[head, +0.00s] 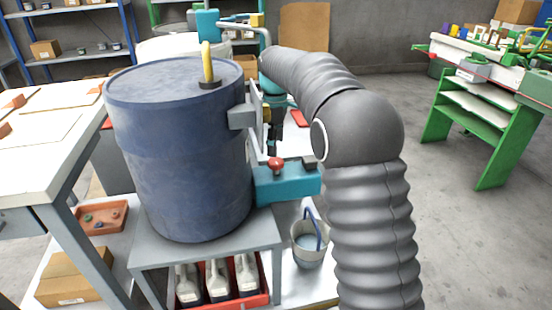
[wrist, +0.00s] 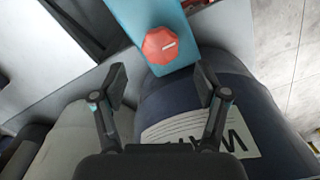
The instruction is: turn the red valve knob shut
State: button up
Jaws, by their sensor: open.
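The red valve knob (head: 276,165) sits on a teal block (head: 288,186) low on the right side of the blue drum (head: 180,140). In the wrist view the knob (wrist: 160,46) is a red octagon with a short white mark, on the teal block (wrist: 152,15). My gripper (wrist: 163,82) is open and empty, one finger on each side of the picture's middle. The knob shows ahead of the fingertips, roughly centred between them, with no visible contact. In the head view my gripper (head: 274,140) is dark, partly hidden, just above the knob.
The drum stands on a grey stand (head: 205,255) with several bottles in a red tray below. A grey bucket (head: 309,250) stands below the block. A white table (head: 40,150) is at left. A green bench (head: 480,110) is at right, with open floor before it.

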aim_at(276, 161)
jog(key=shift+f, duration=2.8)
jog(key=c, duration=1.2)
